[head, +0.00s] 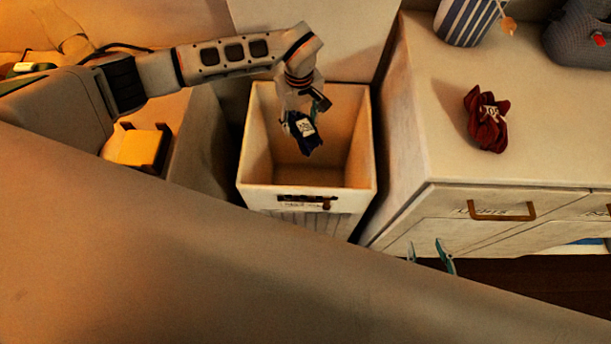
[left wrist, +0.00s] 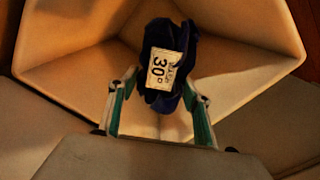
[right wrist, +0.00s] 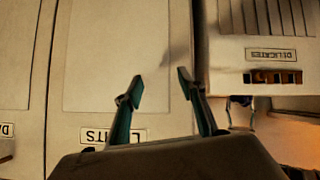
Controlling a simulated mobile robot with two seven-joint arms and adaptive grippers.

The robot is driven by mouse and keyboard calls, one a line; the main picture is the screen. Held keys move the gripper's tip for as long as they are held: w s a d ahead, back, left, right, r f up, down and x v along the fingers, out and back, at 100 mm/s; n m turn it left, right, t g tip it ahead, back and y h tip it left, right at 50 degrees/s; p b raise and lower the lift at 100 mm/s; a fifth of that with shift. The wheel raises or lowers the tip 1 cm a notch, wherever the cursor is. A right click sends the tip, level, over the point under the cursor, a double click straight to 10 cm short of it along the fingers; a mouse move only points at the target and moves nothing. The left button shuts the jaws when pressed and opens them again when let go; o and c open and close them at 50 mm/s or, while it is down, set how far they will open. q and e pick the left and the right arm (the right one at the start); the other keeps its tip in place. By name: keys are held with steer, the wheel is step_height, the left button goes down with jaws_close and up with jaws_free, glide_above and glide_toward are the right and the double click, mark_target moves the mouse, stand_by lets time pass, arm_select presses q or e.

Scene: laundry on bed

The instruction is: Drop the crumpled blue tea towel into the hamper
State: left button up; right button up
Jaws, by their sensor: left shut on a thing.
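The crumpled dark blue tea towel (head: 303,132) has a white tag and hangs from my left gripper (head: 305,100). In the left wrist view the towel (left wrist: 182,30) is between the two fingers of that gripper (left wrist: 160,92), its tag reading 30. The gripper is shut on it. The hamper (head: 258,197) is a pale, open-topped box with a label on its front. The towel is over its opening, apart from the walls as far as I can tell. My right gripper (head: 428,254) is open and empty, low in front of the cabinet; its spread fingers show in the right wrist view (right wrist: 160,85).
A pale cabinet (head: 420,150) stands right of the hamper. On it are a crumpled dark red cloth (head: 487,118), a blue-and-white striped container (head: 465,22) and a grey basket (head: 580,40). Left of the hamper is another bin with a yellow item (head: 137,147). The hamper's visible inside looks empty.

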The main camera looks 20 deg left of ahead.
arm_select(q)
steer(key=o, duration=1.2)
steer(key=shift+r, duration=0.55)
step_height(320, 180, up, 11)
steer(key=shift+f, duration=0.1)
arm_select(e)
steer(key=shift+s+f, duration=0.3)
steer(key=shift+s, duration=0.05)
arm_select(q)
steer(key=shift+s, duration=0.1)
